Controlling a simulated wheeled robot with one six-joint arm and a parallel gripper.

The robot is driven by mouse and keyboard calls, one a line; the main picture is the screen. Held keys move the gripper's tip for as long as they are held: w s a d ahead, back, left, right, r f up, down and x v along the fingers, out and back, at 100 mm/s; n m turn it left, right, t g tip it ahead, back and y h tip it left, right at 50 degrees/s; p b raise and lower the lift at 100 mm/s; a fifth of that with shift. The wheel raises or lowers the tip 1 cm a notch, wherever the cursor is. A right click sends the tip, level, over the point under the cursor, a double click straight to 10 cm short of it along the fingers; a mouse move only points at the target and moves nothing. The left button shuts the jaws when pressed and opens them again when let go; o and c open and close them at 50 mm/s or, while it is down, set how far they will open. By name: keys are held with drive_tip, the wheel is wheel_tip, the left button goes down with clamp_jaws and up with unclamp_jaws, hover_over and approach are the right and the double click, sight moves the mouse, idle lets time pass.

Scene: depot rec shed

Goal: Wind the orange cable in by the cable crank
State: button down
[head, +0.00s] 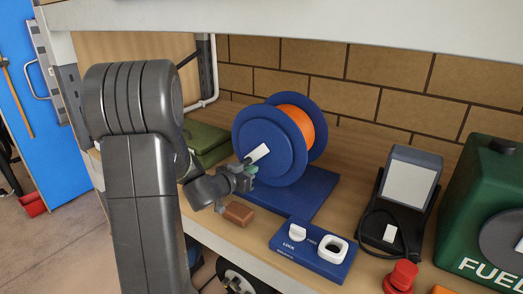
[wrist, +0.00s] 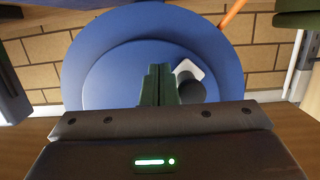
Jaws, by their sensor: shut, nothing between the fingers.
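The blue cable reel (head: 265,150) stands on a blue base on the shelf, with the orange cable (head: 298,128) wound between its discs. In the wrist view, the reel's round face (wrist: 110,75) fills the middle and a strip of orange cable (wrist: 232,14) shows at upper right. The white cable crank (head: 258,154) is on the reel's near face; in the wrist view the crank (wrist: 186,68) carries a dark knob (wrist: 191,90). My gripper (head: 246,177) is in front of the reel. Its fingers (wrist: 160,72) are shut and empty, just left of the knob.
A blue box marked LOCK (head: 312,252), with white fittings, stands in front of the reel. A brown block (head: 239,214) lies below my gripper. A grey lamp-like device (head: 408,185), a red knob (head: 402,276) and a green fuel can (head: 480,190) stand right. A shelf overhangs above.

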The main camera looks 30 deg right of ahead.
sight(246, 158)
drive_tip(key=shift+w+a+r+p, duration=0.25)
drive_tip(key=shift+w+r+p, duration=0.3)
drive_tip(key=shift+w+p, duration=0.15)
drive_tip(key=shift+w+a+f, duration=0.15)
drive_tip(key=shift+w, duration=0.15)
drive_tip(key=shift+r+p, duration=0.3)
drive_tip(key=shift+p, duration=0.05)
drive_tip(key=shift+w+a+r+p, duration=0.2)
drive_tip(key=shift+w+r+p, duration=0.4)
drive_tip(key=shift+p, duration=0.25)
drive_tip(key=shift+w+a+f, duration=0.1)
